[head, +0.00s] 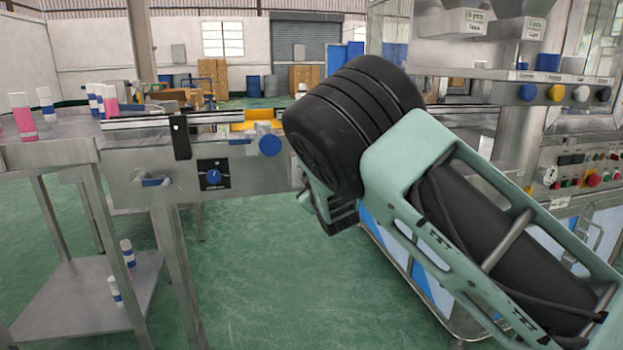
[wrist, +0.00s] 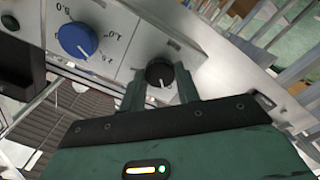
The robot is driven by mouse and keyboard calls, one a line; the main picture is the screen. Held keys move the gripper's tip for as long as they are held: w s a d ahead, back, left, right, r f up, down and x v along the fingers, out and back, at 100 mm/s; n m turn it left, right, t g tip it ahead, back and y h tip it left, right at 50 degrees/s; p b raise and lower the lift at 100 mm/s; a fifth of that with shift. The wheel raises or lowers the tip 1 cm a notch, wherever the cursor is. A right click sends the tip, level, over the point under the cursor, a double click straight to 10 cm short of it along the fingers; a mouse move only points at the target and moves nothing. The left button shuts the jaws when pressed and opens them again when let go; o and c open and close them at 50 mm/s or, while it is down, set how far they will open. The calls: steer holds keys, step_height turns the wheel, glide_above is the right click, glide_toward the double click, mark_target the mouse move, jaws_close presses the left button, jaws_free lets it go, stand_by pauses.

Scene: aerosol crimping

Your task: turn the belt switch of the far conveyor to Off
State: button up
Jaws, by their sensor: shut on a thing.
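In the wrist view a black round switch knob (wrist: 160,74) with a white pointer mark sits on a grey metal panel. The fingers of my gripper (wrist: 159,83) stand on either side of this knob and are shut on it. The pointer mark runs toward the gripper side of the knob. Its printed positions cannot be read, so I cannot tell the setting. A larger blue dial (wrist: 76,40) with printed numbers is to its left on the panel. In the head view my arm hides the held knob and most of the gripper.
A conveyor (head: 135,180) with a blue rotary switch (head: 214,176) on a black plate stands at left. A steel table (head: 50,152) beside it bears pink and white bottles. At right is a machine with coloured knobs (head: 528,92). Green floor (head: 250,270) is open between them.

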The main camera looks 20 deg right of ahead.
steer(key=shift+n, duration=0.6)
steer(key=o, duration=1)
steer(key=s+p, duration=0.1)
steer(key=s, duration=1.6)
steer(key=shift+s, duration=0.25)
steer(key=shift+f, duration=0.1)
